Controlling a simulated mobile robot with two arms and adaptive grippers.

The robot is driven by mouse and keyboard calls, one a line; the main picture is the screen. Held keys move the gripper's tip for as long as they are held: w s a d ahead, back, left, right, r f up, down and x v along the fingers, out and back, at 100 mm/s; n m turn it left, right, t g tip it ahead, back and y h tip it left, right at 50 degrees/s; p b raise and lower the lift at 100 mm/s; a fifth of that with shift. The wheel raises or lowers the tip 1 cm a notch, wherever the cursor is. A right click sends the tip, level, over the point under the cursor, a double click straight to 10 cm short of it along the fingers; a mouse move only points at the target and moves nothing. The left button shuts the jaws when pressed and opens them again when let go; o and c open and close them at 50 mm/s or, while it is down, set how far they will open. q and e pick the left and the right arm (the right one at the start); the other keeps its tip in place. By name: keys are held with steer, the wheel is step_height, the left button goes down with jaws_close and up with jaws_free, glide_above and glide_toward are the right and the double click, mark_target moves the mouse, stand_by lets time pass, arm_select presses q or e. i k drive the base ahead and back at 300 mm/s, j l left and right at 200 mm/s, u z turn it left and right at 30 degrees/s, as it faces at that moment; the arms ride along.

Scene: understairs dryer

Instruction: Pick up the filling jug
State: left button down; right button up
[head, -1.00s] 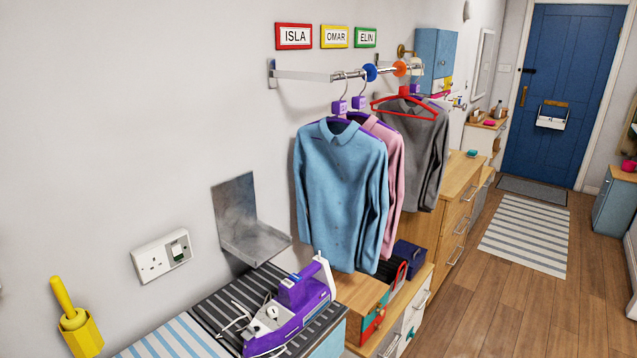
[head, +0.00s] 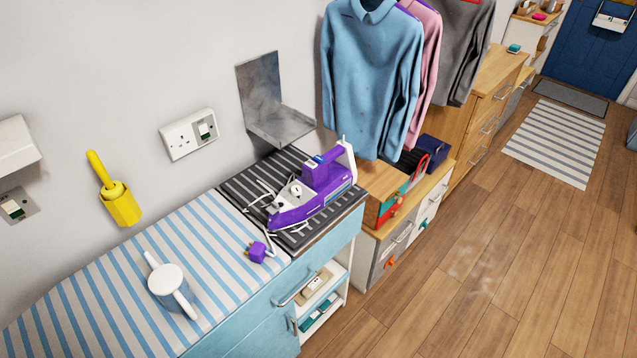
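A white jug (head: 168,280) with a long thin spout and a handle stands on the blue-and-white striped cover (head: 105,290) of the worktop, at the lower left of the head view. Its spout points up and left, and its handle faces down and right. It looks upright, with clear cloth around it. It is the only jug I see. Neither of my grippers is in view.
A purple iron (head: 312,190) sits on a dark striped mat (head: 240,190) right of the jug, with its cord and purple plug (head: 257,251) nearby. A metal wall bracket (head: 275,110), a yellow holder (head: 120,203) and hanging shirts (head: 370,75) are behind. The wooden floor (head: 480,270) is clear.

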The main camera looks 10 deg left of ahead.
mark_target(167, 281)
steer(key=j+u, duration=0.1)
steer(key=u, duration=0.7)
steer(key=j+u, duration=0.1)
steer(key=u, duration=0.35)
steer(key=i, duration=0.05)
